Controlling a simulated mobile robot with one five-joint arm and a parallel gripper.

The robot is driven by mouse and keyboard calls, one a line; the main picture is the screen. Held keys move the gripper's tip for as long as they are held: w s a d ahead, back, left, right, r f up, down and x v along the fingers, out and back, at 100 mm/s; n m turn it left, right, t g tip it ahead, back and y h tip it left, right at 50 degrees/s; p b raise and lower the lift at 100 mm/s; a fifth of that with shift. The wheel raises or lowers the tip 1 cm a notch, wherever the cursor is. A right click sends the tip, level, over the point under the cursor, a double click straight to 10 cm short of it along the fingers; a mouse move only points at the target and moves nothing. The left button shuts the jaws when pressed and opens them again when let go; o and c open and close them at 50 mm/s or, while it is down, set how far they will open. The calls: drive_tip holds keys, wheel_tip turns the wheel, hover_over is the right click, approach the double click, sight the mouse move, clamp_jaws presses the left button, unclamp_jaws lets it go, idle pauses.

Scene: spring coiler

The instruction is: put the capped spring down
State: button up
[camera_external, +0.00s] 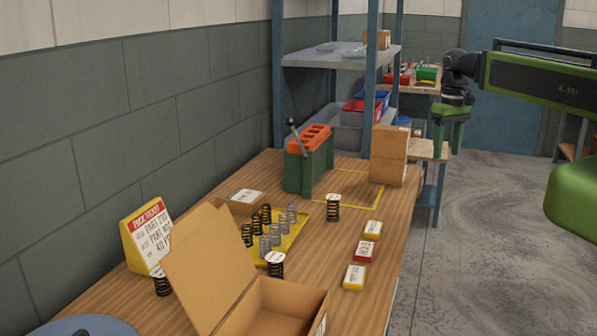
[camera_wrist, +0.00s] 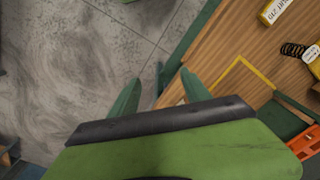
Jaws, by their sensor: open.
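My gripper (camera_external: 448,150) is open and empty, pointing down over the floor beyond the table's right edge. Its two green fingers (camera_wrist: 159,80) stand apart in the wrist view, with only floor and the table edge between and beyond them. Black springs with white caps stand upright on the wooden table: one (camera_external: 333,208) near the yellow-taped corner, one (camera_external: 275,264) by the open carton, and one (camera_external: 162,283) by the yellow sign, partly hidden. A capped spring (camera_wrist: 294,49) also shows at the wrist view's right edge. My gripper is well away from all of them.
A yellow tray (camera_external: 297,243) holds several dark and grey springs. A green machine with an orange top (camera_external: 311,165) and stacked cartons (camera_external: 389,150) stand at the back. An open carton (camera_external: 268,303) is in front. Small yellow and red label blocks (camera_external: 364,252) line the right side.

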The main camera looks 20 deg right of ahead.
drive_tip(key=w+a+n+y+b, duration=0.1)
drive_tip(key=a+n+y, duration=0.3)
drive_tip(key=a+n, duration=0.5)
drive_tip(key=n+g+y+b, duration=0.4)
drive_tip(key=n+y+b, duration=0.7)
drive_tip(key=b, duration=0.9)
approach(282, 257)
drive_tip(key=a+b, duration=0.1)
drive_tip(key=a, duration=0.1)
drive_tip(key=a+f+n+h+b, duration=0.1)
drive_tip(key=a+b, duration=0.1)
drive_tip(key=a+h+b, duration=0.1)
drive_tip(key=shift+a+f+n, duration=0.4)
drive_tip(key=shift+s+b+x, duration=0.1)
drive_tip(key=shift+b+x, duration=0.5)
drive_tip(key=shift+x, duration=0.8)
drive_tip(key=shift+s+b+x, duration=0.15)
drive_tip(key=shift+b+x, duration=0.45)
drive_tip(key=shift+x, duration=0.85)
drive_tip(key=shift+r, duration=0.2)
